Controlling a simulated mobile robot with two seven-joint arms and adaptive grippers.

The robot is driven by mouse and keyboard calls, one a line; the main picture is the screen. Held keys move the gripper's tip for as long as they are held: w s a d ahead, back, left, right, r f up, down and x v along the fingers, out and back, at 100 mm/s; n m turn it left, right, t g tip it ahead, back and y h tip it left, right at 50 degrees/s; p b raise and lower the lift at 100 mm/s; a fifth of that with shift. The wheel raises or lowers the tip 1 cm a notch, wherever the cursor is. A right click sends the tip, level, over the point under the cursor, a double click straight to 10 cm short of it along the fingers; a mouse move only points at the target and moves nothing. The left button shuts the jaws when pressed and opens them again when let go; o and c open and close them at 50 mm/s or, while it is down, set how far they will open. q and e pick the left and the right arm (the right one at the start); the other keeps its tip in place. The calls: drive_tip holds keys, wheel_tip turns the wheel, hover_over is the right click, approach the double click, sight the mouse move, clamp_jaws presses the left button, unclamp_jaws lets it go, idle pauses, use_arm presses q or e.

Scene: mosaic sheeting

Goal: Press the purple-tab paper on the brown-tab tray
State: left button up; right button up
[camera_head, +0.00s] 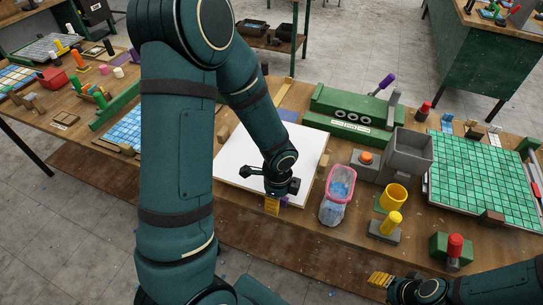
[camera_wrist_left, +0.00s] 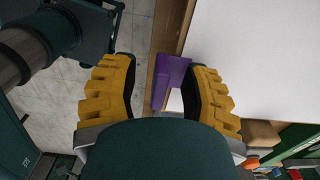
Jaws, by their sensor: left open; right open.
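A large white paper sheet (camera_head: 262,150) lies on the bench. Its purple tab (camera_wrist_left: 168,82) at the front edge shows in the left wrist view, and a sliver of it (camera_head: 284,201) shows in the head view. My left gripper (camera_head: 272,205) is over this front edge, open; in the left wrist view (camera_wrist_left: 155,95) the tab lies between its yellow fingers, closer to the right one. A tray of green tiles (camera_head: 475,165) at the right has a brown tab (camera_head: 492,216) at its front edge. My right gripper (camera_head: 380,281) is open and empty at the bottom right.
A pink-rimmed clear tub (camera_head: 338,190), a yellow cup (camera_head: 394,197), a yellow-knobbed stand (camera_head: 389,226) and a grey bin (camera_head: 408,153) stand between paper and green tray. A green press (camera_head: 354,112) is behind. A red-knobbed green block (camera_head: 453,248) stands at the front edge.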

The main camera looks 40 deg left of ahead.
use_arm(q)
drive_tip(key=shift+o, duration=0.3)
clamp_jaws()
drive_tip(key=shift+r, duration=0.1)
